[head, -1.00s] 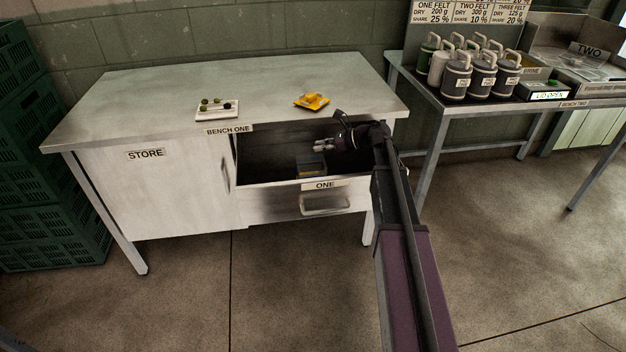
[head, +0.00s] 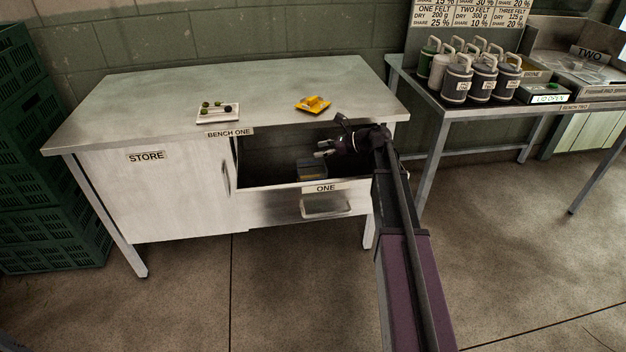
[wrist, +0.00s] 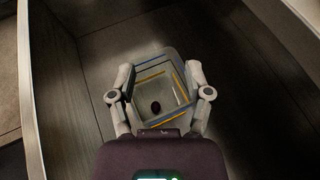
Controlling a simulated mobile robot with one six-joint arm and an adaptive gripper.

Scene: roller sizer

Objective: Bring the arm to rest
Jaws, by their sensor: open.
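My gripper (head: 323,148) hangs over the open drawer ONE (head: 285,187) in the head view, with its fingers apart and nothing between them. My arm reaches to it from the lower right. In the wrist view my gripper (wrist: 160,76) is above a small clear box (wrist: 150,64) with blue and yellow edges, standing on the drawer floor. A small dark round thing (wrist: 156,107) shows inside the box. The box (head: 311,170) is also in the head view, below and left of the fingers. Whether the fingers touch its rim I cannot tell.
Bench one (head: 150,98) carries a white tray (head: 218,118) with several small round things and a yellow item (head: 314,104). The drawer front and bench top edge are close to my arm. Bench two, with several canisters (head: 457,84), stands right. Open floor lies in front.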

